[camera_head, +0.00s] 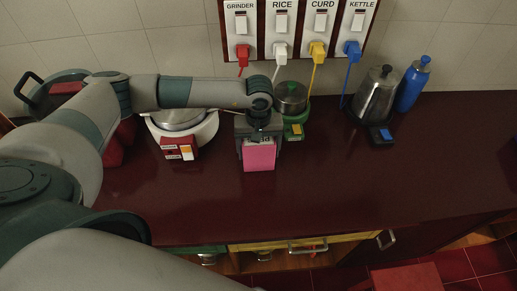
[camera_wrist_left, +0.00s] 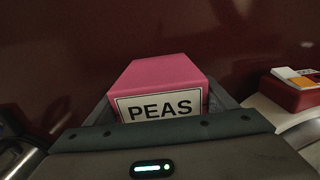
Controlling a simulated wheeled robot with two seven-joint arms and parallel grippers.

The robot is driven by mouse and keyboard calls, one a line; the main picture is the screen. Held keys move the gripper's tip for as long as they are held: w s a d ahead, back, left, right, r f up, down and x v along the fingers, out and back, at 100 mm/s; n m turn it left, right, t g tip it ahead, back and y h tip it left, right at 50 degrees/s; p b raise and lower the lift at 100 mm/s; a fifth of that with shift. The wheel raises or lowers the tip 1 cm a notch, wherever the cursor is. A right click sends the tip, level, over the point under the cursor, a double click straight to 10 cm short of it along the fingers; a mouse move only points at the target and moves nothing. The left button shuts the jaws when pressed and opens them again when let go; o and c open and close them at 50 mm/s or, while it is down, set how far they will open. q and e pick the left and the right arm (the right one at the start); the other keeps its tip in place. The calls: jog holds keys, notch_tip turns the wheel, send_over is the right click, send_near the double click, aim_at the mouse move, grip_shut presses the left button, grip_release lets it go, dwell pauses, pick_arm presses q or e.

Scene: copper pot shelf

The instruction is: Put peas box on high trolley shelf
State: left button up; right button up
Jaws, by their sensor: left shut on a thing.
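The pink peas box (camera_head: 259,157) is in my left gripper (camera_head: 258,148), over the dark red counter in the head view. The left gripper is shut on it. In the left wrist view the peas box (camera_wrist_left: 158,75) sits between the two fingers, with its white PEAS label facing the camera. Whether the box touches the counter I cannot tell. The trolley and its high shelf cannot be made out for certain in either view. My right gripper is not in view.
On the counter (camera_head: 330,190) stand a white rice cooker (camera_head: 205,133), a green-based pot (camera_head: 292,98), a steel kettle (camera_head: 377,95) and a blue bottle (camera_head: 413,84). Labelled switches with coloured plugs hang on the wall. The counter's right part is clear. A red surface (camera_head: 405,278) shows below its front edge.

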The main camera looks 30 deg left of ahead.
pick_arm(q)
jog(key=o, duration=1.5)
jog(key=shift+r+b, duration=0.35)
jog(key=shift+r, duration=0.2)
notch_tip(320, 180, up, 10)
jog(key=b, duration=0.3)
jog(key=shift+r+b, duration=0.1)
jog(key=shift+b, duration=0.3)
jog(key=shift+r, duration=0.4)
